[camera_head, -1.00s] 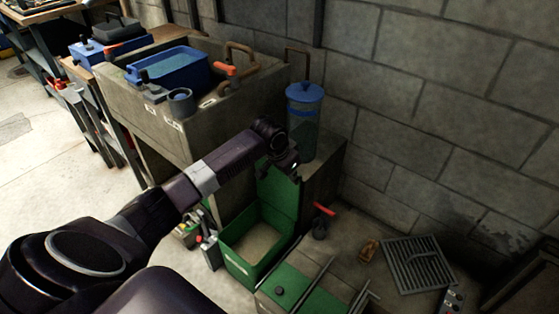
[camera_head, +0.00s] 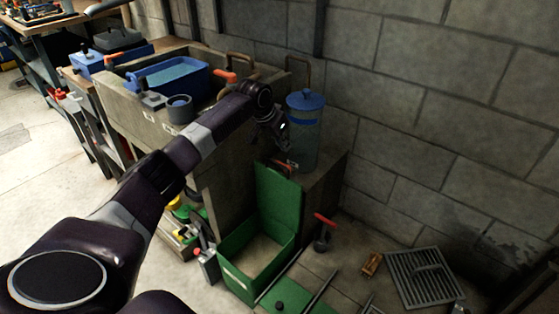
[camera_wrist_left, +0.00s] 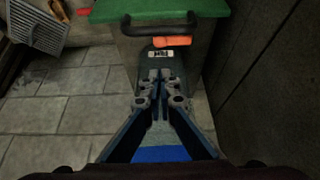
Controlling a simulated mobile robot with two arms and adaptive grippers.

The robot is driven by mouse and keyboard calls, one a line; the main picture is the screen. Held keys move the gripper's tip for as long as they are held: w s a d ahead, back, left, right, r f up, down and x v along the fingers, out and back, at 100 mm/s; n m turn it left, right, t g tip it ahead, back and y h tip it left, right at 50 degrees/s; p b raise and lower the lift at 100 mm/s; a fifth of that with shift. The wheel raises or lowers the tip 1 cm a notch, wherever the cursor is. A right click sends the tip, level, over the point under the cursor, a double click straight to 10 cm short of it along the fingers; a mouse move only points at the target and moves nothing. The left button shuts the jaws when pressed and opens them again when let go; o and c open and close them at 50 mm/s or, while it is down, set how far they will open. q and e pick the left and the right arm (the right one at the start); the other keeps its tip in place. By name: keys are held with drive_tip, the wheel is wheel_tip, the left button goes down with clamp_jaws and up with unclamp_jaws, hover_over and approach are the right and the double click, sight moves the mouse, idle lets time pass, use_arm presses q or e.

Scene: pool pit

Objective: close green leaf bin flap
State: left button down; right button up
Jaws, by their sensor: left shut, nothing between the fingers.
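The green leaf bin (camera_head: 232,275) stands open on the floor in the head view. Its green flap (camera_head: 280,207) is raised upright at the bin's back side. A dark handle with an orange-red grip (camera_head: 277,166) is at the flap's top edge. In the wrist view a green panel (camera_wrist_left: 150,12) with a black handle and orange grip (camera_wrist_left: 172,41) lies beyond my fingers. My left gripper (camera_head: 284,147) is shut and empty, above the flap and in front of the blue-lidded canister; it also shows in the wrist view (camera_wrist_left: 158,76). My right gripper is out of view.
The clear canister (camera_head: 305,130) stands on a ledge behind the gripper, by the block wall. A concrete sink (camera_head: 150,120) with a blue basin (camera_head: 172,75) is at left. A red-handled tool (camera_head: 323,230) and a grate (camera_head: 425,278) lie right of the bin.

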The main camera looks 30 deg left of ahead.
use_arm(q)
drive_tip(key=shift+s+f+b, duration=0.3)
drive_tip(key=shift+s+f, duration=0.3)
drive_tip(key=shift+f, duration=0.35)
drive_tip(key=shift+s+f+b, duration=0.3)
drive_tip(key=shift+s+f, duration=0.25)
drive_tip(key=shift+f, duration=0.4)
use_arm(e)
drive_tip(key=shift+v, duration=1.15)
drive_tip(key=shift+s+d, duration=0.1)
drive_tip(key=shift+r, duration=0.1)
